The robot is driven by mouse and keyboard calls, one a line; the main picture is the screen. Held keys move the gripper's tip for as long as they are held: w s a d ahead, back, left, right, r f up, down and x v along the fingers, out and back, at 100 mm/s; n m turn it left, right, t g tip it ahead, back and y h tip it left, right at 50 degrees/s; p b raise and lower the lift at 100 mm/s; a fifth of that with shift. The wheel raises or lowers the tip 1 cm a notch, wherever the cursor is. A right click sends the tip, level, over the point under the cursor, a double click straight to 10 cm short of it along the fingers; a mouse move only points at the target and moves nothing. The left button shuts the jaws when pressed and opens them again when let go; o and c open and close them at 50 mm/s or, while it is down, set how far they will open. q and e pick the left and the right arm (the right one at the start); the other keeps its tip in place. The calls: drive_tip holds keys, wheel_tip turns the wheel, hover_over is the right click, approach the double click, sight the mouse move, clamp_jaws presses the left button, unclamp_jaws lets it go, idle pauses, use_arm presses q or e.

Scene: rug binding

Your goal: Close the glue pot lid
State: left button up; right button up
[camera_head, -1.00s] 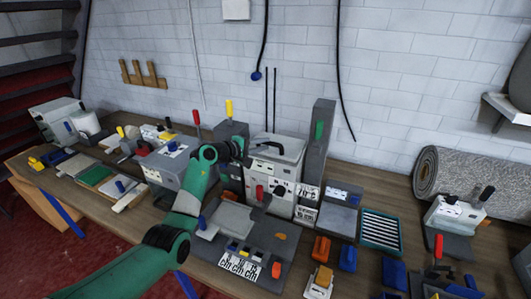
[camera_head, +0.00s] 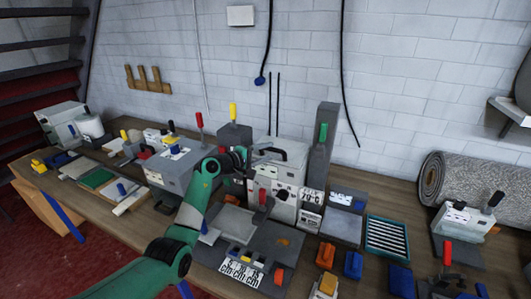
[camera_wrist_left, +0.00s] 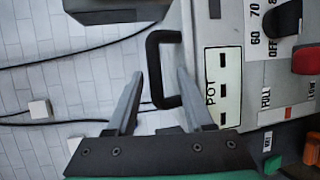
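The glue pot (camera_head: 273,193) is a pale box with a front panel, standing at the back middle of the bench. Its grey lid (camera_head: 289,152) is at the top, with a black handle (camera_head: 270,150); I cannot tell its exact angle. My left gripper (camera_head: 243,157), on the green arm, is just left of the lid in the head view. In the left wrist view, the fingers of my left gripper (camera_wrist_left: 160,74) are open, and the black loop handle (camera_wrist_left: 153,62) shows between and beyond them. Contact is unclear. The pot's "POT" label (camera_wrist_left: 222,88) is beside it. My right gripper is out of view.
A tall grey post (camera_head: 320,150) with a green handle stands just right of the pot. A grey machine (camera_head: 172,168) is to the left. A grey plate (camera_head: 232,222) and label cards lie in front. A rolled rug (camera_head: 470,187) is at the right.

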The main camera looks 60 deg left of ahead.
use_arm(q)
drive_tip(key=shift+r, duration=0.1)
drive_tip(key=shift+s+d+r, duration=0.1)
drive_tip(key=shift+s+r, duration=0.05)
drive_tip(key=shift+s, duration=0.35)
drive_tip(key=p+v, duration=0.1)
drive_tip(key=v, duration=0.9)
drive_tip(key=shift+s+p, duration=0.25)
drive_tip(key=shift+p, duration=0.05)
drive_tip(key=shift+d, duration=0.15)
